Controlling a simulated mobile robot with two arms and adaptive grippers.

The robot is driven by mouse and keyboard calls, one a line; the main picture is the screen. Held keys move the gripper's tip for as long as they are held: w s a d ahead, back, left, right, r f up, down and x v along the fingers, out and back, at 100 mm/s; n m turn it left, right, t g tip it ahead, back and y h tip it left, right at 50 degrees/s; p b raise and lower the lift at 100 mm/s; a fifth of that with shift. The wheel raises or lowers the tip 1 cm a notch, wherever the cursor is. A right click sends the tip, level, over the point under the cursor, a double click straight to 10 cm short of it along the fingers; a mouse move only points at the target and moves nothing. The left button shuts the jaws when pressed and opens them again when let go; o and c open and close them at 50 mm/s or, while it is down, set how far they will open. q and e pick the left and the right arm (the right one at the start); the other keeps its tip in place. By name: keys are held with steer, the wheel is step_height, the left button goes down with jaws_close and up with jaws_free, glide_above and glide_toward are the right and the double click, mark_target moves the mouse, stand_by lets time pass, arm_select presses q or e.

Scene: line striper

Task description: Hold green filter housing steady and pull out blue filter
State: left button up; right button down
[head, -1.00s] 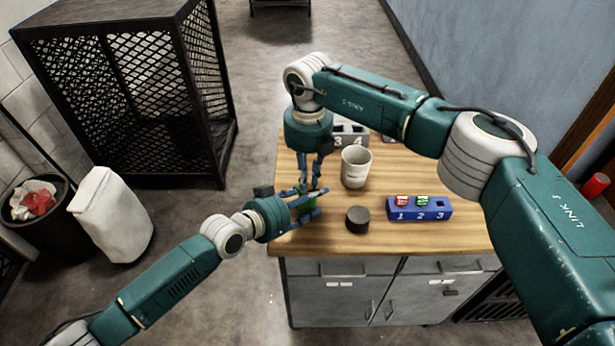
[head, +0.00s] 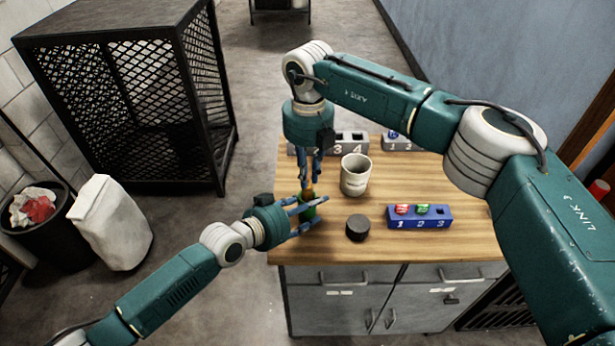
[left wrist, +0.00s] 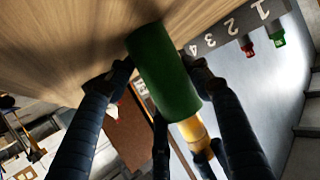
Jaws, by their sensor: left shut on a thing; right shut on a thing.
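The green filter housing (head: 309,212) is a cylinder at the table's left side. My left gripper (head: 318,211) is shut around it; the left wrist view shows its dark fingers on both sides of the green housing (left wrist: 165,72). A yellow-orange part (left wrist: 193,133) sticks out of the housing's end. It shows as a small orange spot in the head view (head: 308,192). No blue filter is clearly visible there. My right gripper (head: 309,187) points down from above, shut on the orange part, its fingers partly hiding it.
A white mug (head: 355,174) and a dark round cap (head: 357,227) stand close to the right. A blue numbered rack (head: 420,219) holds a red and a green piece. Grey numbered racks (head: 350,150) stand at the back. The table's left edge is close to my left gripper.

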steer(key=shift+s+r, duration=0.1)
steer(key=shift+r, duration=3.65)
arm_select(q)
steer(key=o, duration=1.6)
steer(key=shift+c, duration=0.2)
